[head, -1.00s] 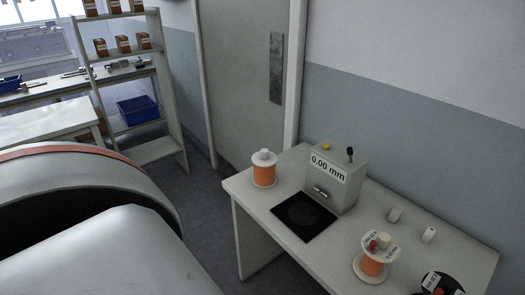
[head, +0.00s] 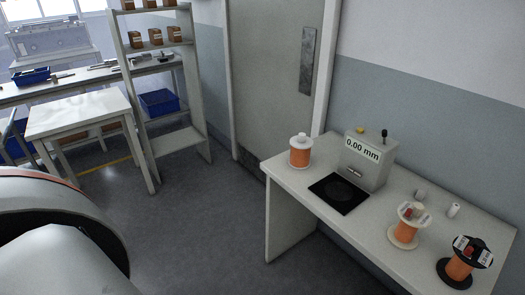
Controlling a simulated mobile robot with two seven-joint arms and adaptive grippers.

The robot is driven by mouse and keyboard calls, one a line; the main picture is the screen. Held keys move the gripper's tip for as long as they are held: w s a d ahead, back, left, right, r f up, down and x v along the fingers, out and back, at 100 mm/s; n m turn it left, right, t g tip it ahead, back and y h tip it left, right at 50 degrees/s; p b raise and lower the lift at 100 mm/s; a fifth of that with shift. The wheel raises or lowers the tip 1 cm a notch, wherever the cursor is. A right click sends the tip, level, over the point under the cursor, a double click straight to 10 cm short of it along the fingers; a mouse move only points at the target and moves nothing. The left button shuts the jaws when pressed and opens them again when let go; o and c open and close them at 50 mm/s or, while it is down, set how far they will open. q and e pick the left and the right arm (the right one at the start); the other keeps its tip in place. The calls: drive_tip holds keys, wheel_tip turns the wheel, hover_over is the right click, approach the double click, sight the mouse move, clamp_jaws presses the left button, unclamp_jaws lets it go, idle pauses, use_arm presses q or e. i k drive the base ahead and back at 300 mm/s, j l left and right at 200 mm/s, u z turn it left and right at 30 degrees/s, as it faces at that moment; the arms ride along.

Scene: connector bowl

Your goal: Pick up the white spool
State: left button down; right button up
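Several spools of orange wire stand upright on the table at the right. One with a white top (head: 300,150) stands near the table's back left corner. A second spool with cream-white flanges (head: 404,233) stands nearer the front, with a small red item and a label on top. A third spool has black flanges (head: 463,264) and stands at the lower right. Neither gripper shows; only a large grey and white part of my own body fills the lower left.
The light table (head: 375,236) also bears a grey gauge (head: 368,163) reading 0.00 mm, a black pad (head: 339,194) and two small white cylinders. A shelf rack (head: 190,145) and a white workbench (head: 80,112) stand at the left. Open grey floor (head: 205,225) lies between.

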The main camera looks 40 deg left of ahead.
sight(301, 145)
drive_tip(key=l+u, duration=0.1)
drive_tip(key=u, duration=0.25)
drive_tip(key=l+u, duration=0.15)
drive_tip(key=u, duration=0.25)
drive_tip(key=l+u, duration=0.1)
drive_tip(key=u, duration=0.25)
drive_tip(key=i+l, duration=0.4)
drive_tip(key=i, duration=0.15)
drive_tip(key=k, duration=0.2)
drive_tip(key=j+z, duration=0.1)
drive_tip(key=j, duration=0.3)
drive_tip(key=i+j+z, duration=0.1)
drive_tip(key=j, duration=0.2)
drive_tip(key=i+j+z, duration=0.2)
drive_tip(key=i+j, duration=0.15)
drive_tip(key=j, duration=0.3)
